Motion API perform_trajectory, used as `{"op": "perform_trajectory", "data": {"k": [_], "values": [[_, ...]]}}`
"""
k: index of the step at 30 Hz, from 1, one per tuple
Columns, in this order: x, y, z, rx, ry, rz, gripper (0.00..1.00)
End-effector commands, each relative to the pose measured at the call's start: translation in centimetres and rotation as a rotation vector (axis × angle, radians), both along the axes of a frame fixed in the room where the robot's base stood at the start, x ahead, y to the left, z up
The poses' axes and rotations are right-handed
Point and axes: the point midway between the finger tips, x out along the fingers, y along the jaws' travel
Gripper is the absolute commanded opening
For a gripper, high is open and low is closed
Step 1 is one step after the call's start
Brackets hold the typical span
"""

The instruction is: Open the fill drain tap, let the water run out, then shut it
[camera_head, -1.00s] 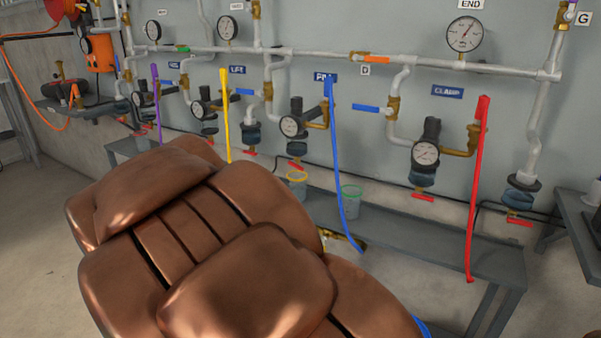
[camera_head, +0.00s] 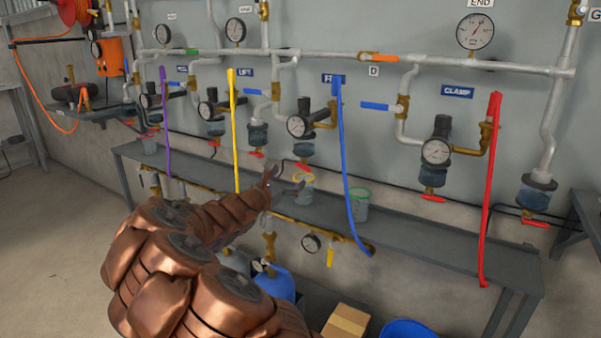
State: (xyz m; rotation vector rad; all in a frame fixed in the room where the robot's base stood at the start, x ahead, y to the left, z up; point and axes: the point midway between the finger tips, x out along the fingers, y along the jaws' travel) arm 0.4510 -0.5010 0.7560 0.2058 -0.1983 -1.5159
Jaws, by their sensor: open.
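The FILL station hangs on the wall under a blue FILL label (camera_head: 333,79), with a black regulator and round gauge (camera_head: 297,126). Below it is a blue bowl (camera_head: 303,148), and under that the red handle of the fill drain tap (camera_head: 304,166). I cannot tell its exact setting or whether water runs. A yellow-rimmed cup (camera_head: 306,193) stands on the bench below this tap. My gripper (camera_head: 287,179) is open and empty, its fingers pointing at the wall just below and left of the tap, apart from it. One finger overlaps the cup in the picture.
The blue FILL hose (camera_head: 346,180) hangs right of the tap, near a green-rimmed cup (camera_head: 359,206). A yellow hose (camera_head: 233,130) hangs to the left. Under the grey bench (camera_head: 430,240) are brass piping, a blue tank (camera_head: 278,285) and a cardboard box (camera_head: 346,322).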

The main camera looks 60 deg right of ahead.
Motion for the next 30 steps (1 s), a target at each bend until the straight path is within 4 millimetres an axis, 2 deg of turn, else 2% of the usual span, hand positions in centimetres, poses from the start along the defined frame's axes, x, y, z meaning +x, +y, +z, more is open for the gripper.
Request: {"op": "perform_trajectory", "data": {"k": [18,30], "values": [[0.2,-6.8,-0.3,0.004,-0.003,-0.003,0.85],[0.2,-7.4,0.0,0.002,-0.003,-0.003,0.85]]}}
